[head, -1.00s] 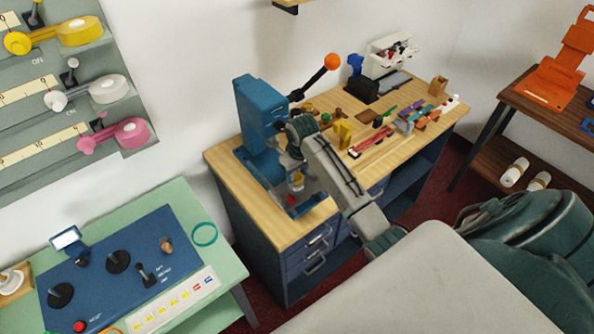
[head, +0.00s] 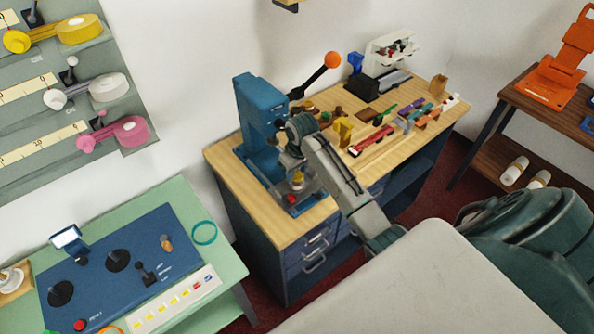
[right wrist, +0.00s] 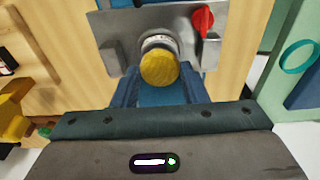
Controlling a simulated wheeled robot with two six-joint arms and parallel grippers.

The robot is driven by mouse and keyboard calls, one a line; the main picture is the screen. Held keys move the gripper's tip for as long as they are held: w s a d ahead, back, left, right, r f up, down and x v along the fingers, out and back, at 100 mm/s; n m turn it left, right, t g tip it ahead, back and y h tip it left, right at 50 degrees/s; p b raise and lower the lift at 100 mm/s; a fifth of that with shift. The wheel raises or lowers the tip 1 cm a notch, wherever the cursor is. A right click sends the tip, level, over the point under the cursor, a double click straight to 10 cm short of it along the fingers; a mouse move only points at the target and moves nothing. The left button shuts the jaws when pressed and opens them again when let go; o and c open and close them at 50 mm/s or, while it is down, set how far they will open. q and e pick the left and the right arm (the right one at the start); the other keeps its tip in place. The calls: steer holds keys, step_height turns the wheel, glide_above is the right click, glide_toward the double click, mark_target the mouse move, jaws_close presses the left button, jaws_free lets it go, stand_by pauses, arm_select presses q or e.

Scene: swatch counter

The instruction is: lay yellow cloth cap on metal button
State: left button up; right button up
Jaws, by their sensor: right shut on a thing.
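The yellow cloth cap (right wrist: 159,69) is round and sits between the fingertips of my right gripper (right wrist: 158,82), which is shut on it. In the right wrist view a round silver piece, apparently the metal button (right wrist: 158,42), shows just behind the cap over the metal plate. The cap hides part of it, and I cannot tell whether the two touch. In the head view the cap (head: 298,177) is small, above the base of the blue press (head: 258,115), with my right gripper (head: 295,168) over it. My left gripper is not in view.
The press has a lever with an orange ball (head: 332,60). A red knob (right wrist: 203,21) stands on its metal plate (right wrist: 115,22). Several small tools and coloured pieces lie on the wooden counter (head: 270,231) to the right. A green table (head: 226,271) stands at left.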

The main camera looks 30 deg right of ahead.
steer(key=shift+f, duration=0.5)
stand_by(0.3)
steer(key=o, duration=0.8)
steer(key=shift+c, duration=0.2)
step_height(320, 180, up, 11)
steer(key=s+b, duration=0.1)
steer(key=shift+s+f+b, duration=0.15)
steer(key=shift+s+b, duration=0.05)
steer(key=shift+b, duration=0.2)
steer(key=shift+f, duration=0.1)
